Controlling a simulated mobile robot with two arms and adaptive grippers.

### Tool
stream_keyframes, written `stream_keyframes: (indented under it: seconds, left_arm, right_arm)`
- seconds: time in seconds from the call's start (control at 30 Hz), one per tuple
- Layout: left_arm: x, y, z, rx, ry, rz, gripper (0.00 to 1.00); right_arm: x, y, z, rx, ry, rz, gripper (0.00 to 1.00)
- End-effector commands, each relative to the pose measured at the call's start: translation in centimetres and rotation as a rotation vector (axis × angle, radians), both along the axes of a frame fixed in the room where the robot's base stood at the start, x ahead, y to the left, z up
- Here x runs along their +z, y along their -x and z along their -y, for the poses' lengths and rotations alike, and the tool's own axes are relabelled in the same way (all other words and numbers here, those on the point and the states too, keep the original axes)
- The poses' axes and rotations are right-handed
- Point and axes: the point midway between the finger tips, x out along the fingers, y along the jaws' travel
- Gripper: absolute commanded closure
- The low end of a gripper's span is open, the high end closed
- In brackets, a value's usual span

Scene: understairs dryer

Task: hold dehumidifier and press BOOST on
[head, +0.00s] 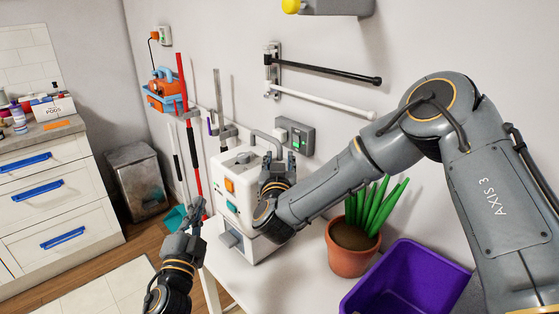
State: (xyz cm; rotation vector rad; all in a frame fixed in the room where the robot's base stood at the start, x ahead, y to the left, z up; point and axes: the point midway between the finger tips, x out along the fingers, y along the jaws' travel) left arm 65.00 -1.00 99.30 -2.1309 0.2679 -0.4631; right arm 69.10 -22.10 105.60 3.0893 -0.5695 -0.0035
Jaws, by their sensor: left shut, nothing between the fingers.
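My right forearm hides the lower right side.
A potted plant (348,254) and a purple bin (403,285) stand right of the unit. A grey wall box (295,137) is behind my right gripper. Red and grey poles (187,125) lean at left.

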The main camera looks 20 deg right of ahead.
Motion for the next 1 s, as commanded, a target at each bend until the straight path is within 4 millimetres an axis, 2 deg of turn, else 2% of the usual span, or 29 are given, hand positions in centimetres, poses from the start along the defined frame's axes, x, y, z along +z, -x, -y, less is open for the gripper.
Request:
stream_keyframes:
  seconds: [0.27,0.37,0.47,0.8,1.0]
  left_arm:
    - [0.0,0.0,0.0,0.0,0.0,0.0,1.0]
    - [0.0,0.0,0.0,0.0,0.0,0.0,1.0]
    - [0.0,0.0,0.0,0.001,0.0,0.001,1.0]
    - [0.0,0.0,0.0,0.0,0.0,0.0,1.0]
    - [0.0,0.0,0.0,0.0,0.0,0.0,1.0]
  right_arm:
    - [0.1,0.0,0.0,0.0,0.0,0.001,0.59]
    - [0.0,0.6,-0.3,0.002,0.0,-0.001,0.59]
    - [0.0,1.9,-0.8,0.002,-0.001,-0.001,0.59]
    - [0.0,8.6,-3.4,0.003,0.0,-0.002,0.59]
    - [0.0,10.8,-4.2,0.001,0.001,-0.001,0.59]
